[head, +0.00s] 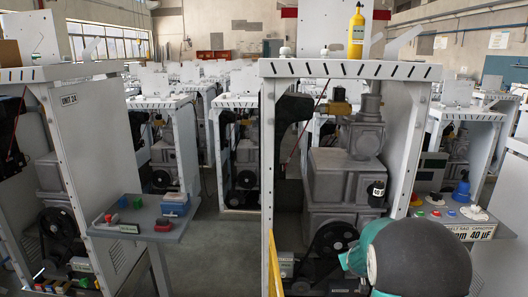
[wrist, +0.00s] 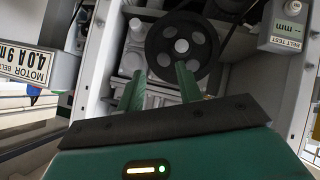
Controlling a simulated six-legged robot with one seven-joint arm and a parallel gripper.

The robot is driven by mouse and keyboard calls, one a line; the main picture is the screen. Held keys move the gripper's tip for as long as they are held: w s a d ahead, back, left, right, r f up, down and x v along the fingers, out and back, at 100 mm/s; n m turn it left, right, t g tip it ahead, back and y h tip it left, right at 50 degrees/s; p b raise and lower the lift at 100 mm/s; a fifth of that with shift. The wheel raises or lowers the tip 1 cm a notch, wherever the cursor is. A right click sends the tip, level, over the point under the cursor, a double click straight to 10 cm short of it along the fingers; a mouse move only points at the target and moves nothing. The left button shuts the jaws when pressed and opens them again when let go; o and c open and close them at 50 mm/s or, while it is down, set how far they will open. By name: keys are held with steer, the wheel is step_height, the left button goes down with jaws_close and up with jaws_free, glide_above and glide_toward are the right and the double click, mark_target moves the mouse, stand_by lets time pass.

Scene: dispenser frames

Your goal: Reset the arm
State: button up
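My gripper (wrist: 160,82) shows in the wrist view as two green fingers standing apart, with nothing between them. It is open and empty. It points at the inside of a dispenser frame, toward a black pulley wheel (wrist: 182,46) and grey machine parts. I cannot tell how far the fingertips are from them. In the head view, my arm, dark grey and teal, fills the lower right corner in front of the right frame. The fingers cannot be made out there.
The white dispenser frame (head: 330,69) stands close ahead, with a yellow bottle (head: 356,32) on top. A grey side table (head: 140,225) holds small coloured items and a blue box (head: 175,204). A belt test box (wrist: 288,28) and a motor label (wrist: 38,62) flank the gripper. Floor is open between frames.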

steer(key=s+a+r+m+g+y, duration=0.1)
steer(key=s+a+r+y, duration=0.1)
steer(key=s+a+r, duration=0.5)
steer(key=s+a+r+g+y, duration=0.1)
steer(key=s+a+r, duration=0.2)
steer(key=s+r, duration=0.65)
steer(key=s+a+m+g, duration=0.1)
steer(key=s+a, duration=0.3)
steer(key=s, duration=1.9)
steer(key=shift+a+r+g, duration=0.15)
steer(key=shift+r+g, duration=0.15)
steer(key=shift+g, duration=0.5)
